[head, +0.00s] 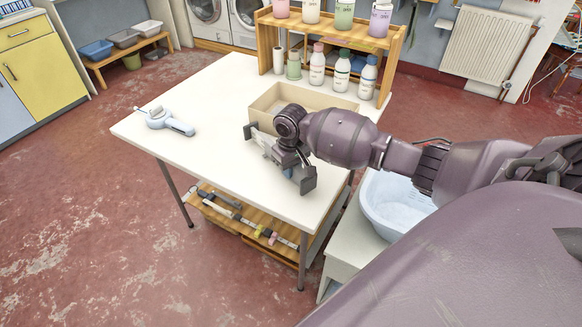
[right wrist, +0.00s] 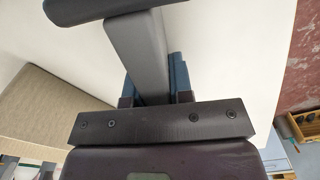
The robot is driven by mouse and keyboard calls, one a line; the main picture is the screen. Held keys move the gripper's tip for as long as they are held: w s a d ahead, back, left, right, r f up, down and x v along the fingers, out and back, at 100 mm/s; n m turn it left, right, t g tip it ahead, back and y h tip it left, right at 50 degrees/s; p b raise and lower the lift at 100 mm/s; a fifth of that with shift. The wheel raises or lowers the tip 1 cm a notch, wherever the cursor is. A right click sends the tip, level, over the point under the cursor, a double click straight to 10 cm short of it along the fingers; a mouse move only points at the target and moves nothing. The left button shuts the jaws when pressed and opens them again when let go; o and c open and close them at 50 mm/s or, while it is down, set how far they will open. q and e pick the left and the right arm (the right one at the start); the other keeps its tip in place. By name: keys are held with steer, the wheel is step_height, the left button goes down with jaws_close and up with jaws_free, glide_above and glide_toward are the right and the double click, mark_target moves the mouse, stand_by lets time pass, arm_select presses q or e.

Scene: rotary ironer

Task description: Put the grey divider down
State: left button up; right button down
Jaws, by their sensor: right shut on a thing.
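The grey divider (head: 257,144) is a long bar with darker plates at its ends. My right gripper (head: 272,158) is shut on it near the middle, over the white table (head: 215,105), at the near side of the tan box. In the right wrist view the divider (right wrist: 142,55) runs between the blue fingers of the gripper (right wrist: 155,85), with a dark end plate at the top. I cannot tell whether the divider touches the table. My forearm and wrist hide part of it. My left gripper is not in view.
A tan open box (head: 262,103) stands behind the gripper. A pale blue handheld tool (head: 168,122) lies at the table's left. A wooden shelf (head: 396,48) with several bottles stands at the back. A light blue basin (head: 385,215) is beside the table at right. The table's left-middle is clear.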

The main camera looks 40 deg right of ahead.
steer(key=shift+f, duration=0.35)
steer(key=c, duration=1)
jaws_free()
steer(key=shift+o, duration=0.4)
steer(key=shift+r, duration=0.35)
step_height(320, 180, up, 4)
steer(key=shift+r+p, duration=0.25)
steer(key=shift+p, duration=0.4)
step_height(320, 180, up, 5)
steer(key=shift+f+p, duration=0.1)
steer(key=shift+p, duration=0.45)
steer(key=shift+r, duration=0.4)
